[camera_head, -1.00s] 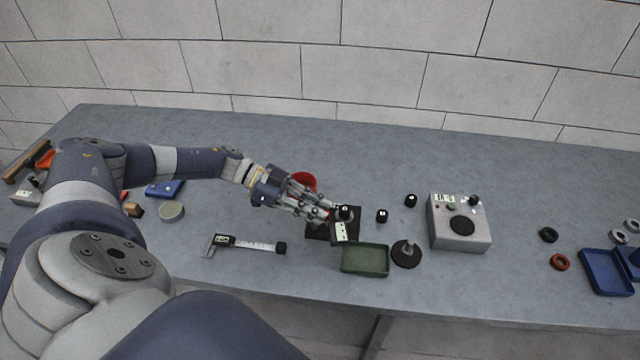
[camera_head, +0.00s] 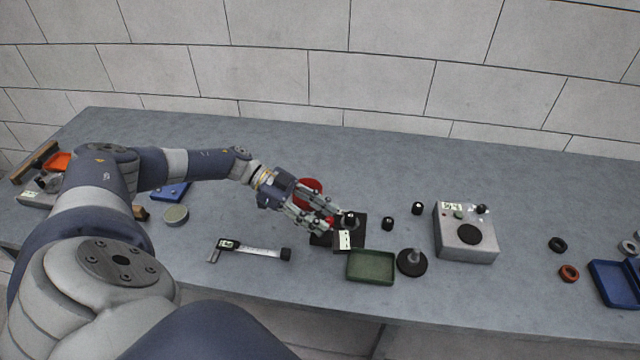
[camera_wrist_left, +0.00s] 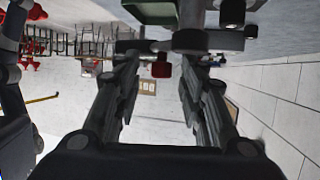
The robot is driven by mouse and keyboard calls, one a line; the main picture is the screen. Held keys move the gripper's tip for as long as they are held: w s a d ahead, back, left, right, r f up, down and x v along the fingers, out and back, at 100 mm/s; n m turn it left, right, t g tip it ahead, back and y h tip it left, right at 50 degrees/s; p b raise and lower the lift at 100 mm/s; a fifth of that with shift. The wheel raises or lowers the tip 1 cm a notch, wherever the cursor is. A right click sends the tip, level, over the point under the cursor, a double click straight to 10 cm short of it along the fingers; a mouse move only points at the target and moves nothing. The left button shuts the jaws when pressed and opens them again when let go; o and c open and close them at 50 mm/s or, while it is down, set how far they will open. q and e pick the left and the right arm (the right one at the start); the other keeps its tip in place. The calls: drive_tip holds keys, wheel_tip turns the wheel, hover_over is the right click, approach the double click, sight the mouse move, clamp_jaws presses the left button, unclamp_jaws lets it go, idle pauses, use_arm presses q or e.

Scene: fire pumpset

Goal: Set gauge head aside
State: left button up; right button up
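My left gripper (camera_head: 322,224) reaches in from the left, low over a dark square-based fixture (camera_head: 322,240) with a white label plate (camera_head: 344,240) on its front. A black-capped round part (camera_head: 350,219) stands on the fixture just right of the fingertips. I cannot tell for sure whether this is the gauge head. In the left wrist view the two fingers (camera_wrist_left: 158,62) are apart, with a grey and dark part (camera_wrist_left: 195,40) just beyond their tips. No grasp on it is visible. The fingers partly hide the fixture. My right gripper is out of view.
A green tray (camera_head: 371,266) lies just in front of the fixture, with a black disc with a stem (camera_head: 412,262) beside it. A red round object (camera_head: 308,190) is behind the gripper. A caliper (camera_head: 250,249) lies left; a grey box (camera_head: 465,238) stands right. The back of the bench is clear.

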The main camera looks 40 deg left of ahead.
use_arm(q)
drive_tip(key=v, duration=1.2)
drive_tip(key=shift+s+f, duration=0.1)
drive_tip(key=shift+f, duration=0.1)
